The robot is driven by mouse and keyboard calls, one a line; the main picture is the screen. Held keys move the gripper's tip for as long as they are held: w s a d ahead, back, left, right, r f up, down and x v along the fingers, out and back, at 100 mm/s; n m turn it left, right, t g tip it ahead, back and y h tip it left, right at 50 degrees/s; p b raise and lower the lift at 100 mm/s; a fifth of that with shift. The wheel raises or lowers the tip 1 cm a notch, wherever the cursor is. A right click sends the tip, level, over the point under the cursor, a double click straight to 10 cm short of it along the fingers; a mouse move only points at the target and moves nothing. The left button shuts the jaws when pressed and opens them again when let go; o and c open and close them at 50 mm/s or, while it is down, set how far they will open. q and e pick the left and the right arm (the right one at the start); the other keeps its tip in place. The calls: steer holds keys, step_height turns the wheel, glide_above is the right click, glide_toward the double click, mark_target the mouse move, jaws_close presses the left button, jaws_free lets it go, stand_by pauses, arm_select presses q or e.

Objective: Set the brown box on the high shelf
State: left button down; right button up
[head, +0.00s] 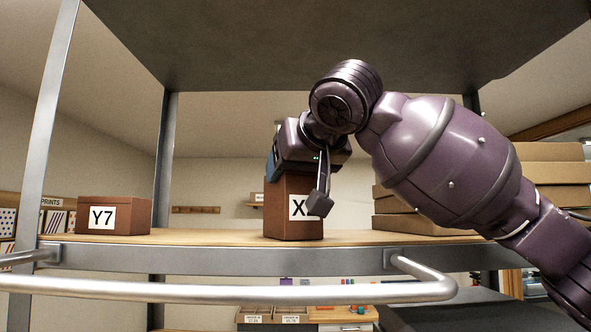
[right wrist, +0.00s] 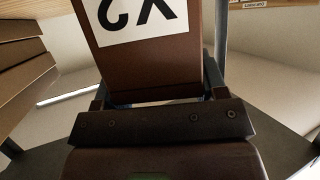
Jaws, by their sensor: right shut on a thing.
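The brown box (head: 286,215) stands upright at the wooden shelf board (head: 220,238), close to its front edge. Its white label shows an X, partly covered by a finger. My right gripper (head: 297,190) comes down from above and is shut on the upper part of this box. The box's base looks level with the board; I cannot tell whether it bears fully on it. In the right wrist view the box (right wrist: 150,72) sits between the dark fingers, its label upside down. My left gripper is not in view.
Another brown box (head: 113,217), labelled Y7, stands at the left of the board. Flat cartons (head: 400,222) are stacked behind my right arm. A dark shelf panel (head: 300,40) hangs overhead. A metal rail (head: 230,293) runs in front. The board between the boxes is clear.

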steer(key=shift+s, duration=0.1)
steer(key=o, duration=1.4)
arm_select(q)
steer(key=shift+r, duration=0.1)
arm_select(e)
steer(key=shift+r, duration=0.15)
arm_select(q)
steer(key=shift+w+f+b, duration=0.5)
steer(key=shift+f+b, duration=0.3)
steer(key=shift+b, duration=0.6)
arm_select(e)
steer(key=shift+v, duration=5.95)
